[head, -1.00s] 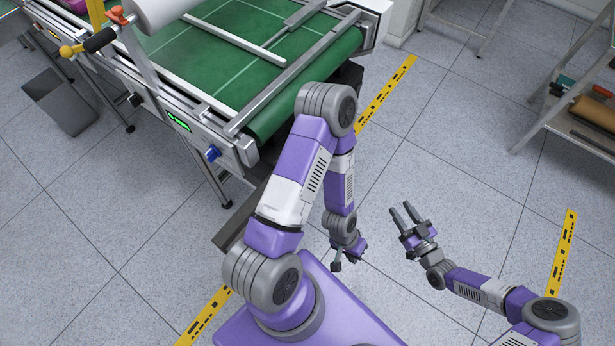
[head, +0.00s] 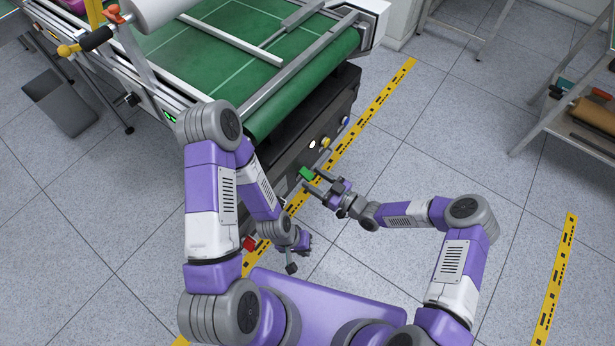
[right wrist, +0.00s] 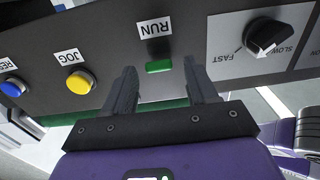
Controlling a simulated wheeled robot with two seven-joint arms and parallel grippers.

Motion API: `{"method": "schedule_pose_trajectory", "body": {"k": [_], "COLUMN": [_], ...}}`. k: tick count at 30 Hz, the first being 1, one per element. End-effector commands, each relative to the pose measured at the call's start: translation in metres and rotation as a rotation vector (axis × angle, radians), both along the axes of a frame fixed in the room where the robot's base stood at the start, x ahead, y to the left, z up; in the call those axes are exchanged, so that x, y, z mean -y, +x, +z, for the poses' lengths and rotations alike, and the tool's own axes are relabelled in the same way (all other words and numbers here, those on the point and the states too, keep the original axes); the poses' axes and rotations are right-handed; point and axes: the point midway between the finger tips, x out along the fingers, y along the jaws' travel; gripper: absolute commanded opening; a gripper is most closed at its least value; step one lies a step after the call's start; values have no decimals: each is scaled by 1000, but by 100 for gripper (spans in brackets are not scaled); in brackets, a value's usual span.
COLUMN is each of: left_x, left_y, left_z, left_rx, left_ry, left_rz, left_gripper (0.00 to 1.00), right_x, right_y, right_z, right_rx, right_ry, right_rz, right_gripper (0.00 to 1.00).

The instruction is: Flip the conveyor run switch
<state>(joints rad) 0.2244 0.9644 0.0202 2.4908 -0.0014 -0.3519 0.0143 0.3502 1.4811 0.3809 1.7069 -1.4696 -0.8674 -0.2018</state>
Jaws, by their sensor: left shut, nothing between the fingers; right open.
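The green run switch (right wrist: 158,66) sits under an upside-down RUN label (right wrist: 155,28) on a dark panel in the right wrist view. It also shows as a green piece (head: 305,173) on the conveyor's end panel in the head view. My right gripper (head: 314,175) is open in front of it. In the right wrist view the right gripper's fingers (right wrist: 158,72) stand on either side of the switch, with gaps to it; I cannot tell how far they are from the panel. My left gripper (head: 291,266) is shut and empty, low in front of the panel.
Near the switch are a yellow JOG button (right wrist: 79,81), a blue button (right wrist: 12,88) and a black SLOW/FAST knob (right wrist: 267,36). A red piece (head: 249,243) is low on the left. The green belt (head: 240,60) lies above. Floor to the right is clear up to a shelf (head: 570,110).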

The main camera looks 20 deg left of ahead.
Motion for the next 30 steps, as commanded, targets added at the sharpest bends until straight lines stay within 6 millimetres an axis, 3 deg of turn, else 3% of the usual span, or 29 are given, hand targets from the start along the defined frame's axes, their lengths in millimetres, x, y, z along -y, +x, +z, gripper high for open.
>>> {"method": "schedule_pose_trajectory", "body": {"k": [6,15,25,30], "left_x": [0,0,0,0], "left_y": [0,0,0,0], "left_z": [-6,-6,-6,-5], "left_rx": [0,0,0,0], "left_ry": [0,0,0,0], "left_rz": [0,1,1,1], "left_gripper": [0,0,0,0], "right_x": [-21,-24,-24,-24], "right_y": [8,9,9,9], "right_z": [-1,0,0,1], "right_rx": [1,0,0,-1], "right_ry": [0,0,0,-6], "right_rz": [0,0,0,0], "right_gripper": [57,57,8,6]}}
